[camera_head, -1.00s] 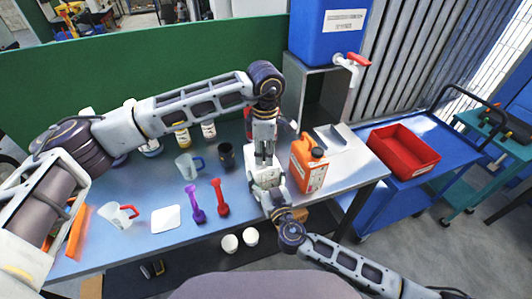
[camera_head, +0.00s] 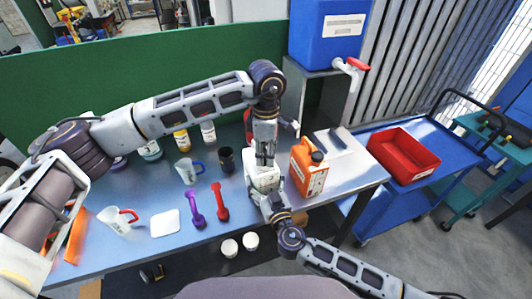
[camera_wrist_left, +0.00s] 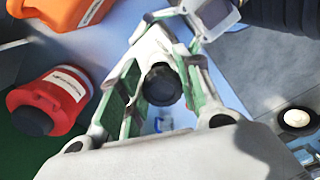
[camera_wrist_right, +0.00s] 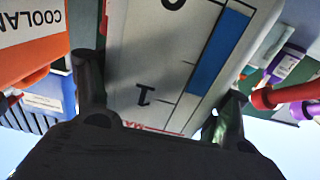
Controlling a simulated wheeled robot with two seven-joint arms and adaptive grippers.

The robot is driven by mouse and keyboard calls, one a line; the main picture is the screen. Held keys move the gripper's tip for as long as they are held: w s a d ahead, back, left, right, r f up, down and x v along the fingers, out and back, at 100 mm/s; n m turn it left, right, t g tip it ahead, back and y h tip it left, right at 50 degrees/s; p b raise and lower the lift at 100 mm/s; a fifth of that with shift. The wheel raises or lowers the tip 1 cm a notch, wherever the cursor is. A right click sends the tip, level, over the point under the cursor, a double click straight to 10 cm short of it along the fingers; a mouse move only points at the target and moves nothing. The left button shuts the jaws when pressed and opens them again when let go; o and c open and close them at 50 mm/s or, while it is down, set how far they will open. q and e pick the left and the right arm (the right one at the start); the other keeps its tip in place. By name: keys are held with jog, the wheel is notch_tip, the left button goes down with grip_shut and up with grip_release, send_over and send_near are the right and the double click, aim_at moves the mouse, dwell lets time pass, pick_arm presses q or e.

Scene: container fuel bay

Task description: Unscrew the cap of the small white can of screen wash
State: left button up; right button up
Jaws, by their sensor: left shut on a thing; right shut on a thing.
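The small white can of screen wash (camera_head: 262,184) stands at the table's front edge, mostly covered by my grippers in the head view. My left gripper (camera_head: 264,160) comes down on it from above. In the left wrist view its green-padded fingers are shut on the can's round black cap (camera_wrist_left: 160,84), with the white can (camera_wrist_left: 152,44) around and behind it. My right gripper (camera_head: 267,192) reaches in low from the front and is shut on the can's body. In the right wrist view the can's white wall (camera_wrist_right: 160,60), with a scale and a blue strip, fills the space between the fingers.
An orange coolant can (camera_head: 309,171) stands close on the right. A red container (camera_wrist_left: 50,100) is near, behind. A red bin (camera_head: 404,157) sits on the blue cart.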

jog(key=shift+r, duration=0.2)
pick_arm(q)
jog(key=shift+r, duration=2)
pick_arm(e)
jog(key=o, duration=2)
jog(key=shift+f, duration=0.1)
jog(key=shift+o, duration=0.2)
jog(key=shift+f, duration=0.1)
jog(key=shift+s, duration=0.1)
jog(key=shift+s+d, duration=0.2)
jog(key=shift+s, duration=0.35)
jog(key=v, duration=1)
jog(key=shift+s, duration=0.3)
